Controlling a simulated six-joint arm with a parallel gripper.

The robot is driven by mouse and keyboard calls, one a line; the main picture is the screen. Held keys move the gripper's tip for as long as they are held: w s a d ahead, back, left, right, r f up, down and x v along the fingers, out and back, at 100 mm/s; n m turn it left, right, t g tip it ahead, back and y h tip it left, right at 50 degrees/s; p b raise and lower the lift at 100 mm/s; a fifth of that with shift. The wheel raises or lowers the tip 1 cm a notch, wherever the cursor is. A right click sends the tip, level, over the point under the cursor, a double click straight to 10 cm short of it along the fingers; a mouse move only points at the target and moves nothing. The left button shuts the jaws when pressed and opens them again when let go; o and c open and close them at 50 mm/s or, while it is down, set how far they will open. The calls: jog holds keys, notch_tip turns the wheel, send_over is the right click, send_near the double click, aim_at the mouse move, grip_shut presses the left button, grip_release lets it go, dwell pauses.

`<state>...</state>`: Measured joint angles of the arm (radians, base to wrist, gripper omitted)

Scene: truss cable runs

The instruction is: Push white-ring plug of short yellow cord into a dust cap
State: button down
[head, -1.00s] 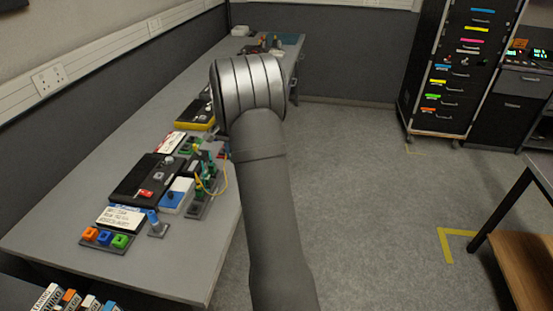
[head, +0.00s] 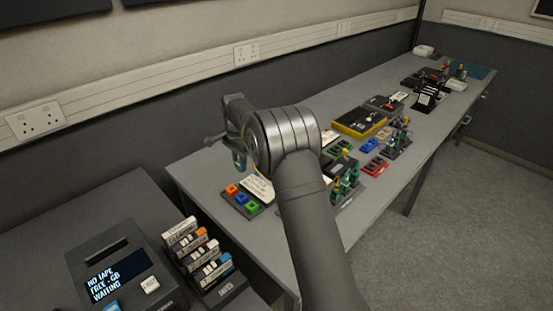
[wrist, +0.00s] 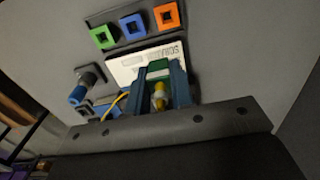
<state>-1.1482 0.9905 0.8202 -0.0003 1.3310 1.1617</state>
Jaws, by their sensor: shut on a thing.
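In the wrist view my gripper (wrist: 160,92) is shut on the yellow plug (wrist: 160,97), which sits between its two dark teal fingers. A pale band shows on the plug, but its ring is too small to make out clearly. Part of the yellow cord (wrist: 116,104) shows to the left of the fingers. Three square caps with dark holes, green (wrist: 103,37), blue (wrist: 133,26) and orange (wrist: 167,17), stand in a row on a dark strip beyond the fingers. In the head view my gripper (head: 240,160) is above and near the orange cap (head: 231,189), partly hidden by my wrist.
A white label card (wrist: 140,66) lies between the caps and my fingers. A blue-topped post (wrist: 79,94) stands to the left. In the head view, a rack of labelled cartridges (head: 205,255) and a display box (head: 118,268) stand near; devices fill the bench behind my arm.

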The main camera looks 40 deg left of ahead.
jog(key=shift+s+a+f, duration=0.35)
jog(key=shift+s+f, duration=0.25)
jog(key=shift+f, duration=0.4)
jog(key=shift+s+a+f, duration=0.35)
jog(key=shift+s+f, duration=0.2)
jog(key=shift+f, duration=0.5)
jog(key=shift+s+a+f, duration=0.35)
jog(key=shift+s+f, duration=0.25)
jog(key=shift+f, duration=0.4)
jog(key=shift+f, duration=0.8)
dwell(0.4)
jog(key=c, duration=1.2)
grip_release()
jog(key=shift+r, duration=2.5)
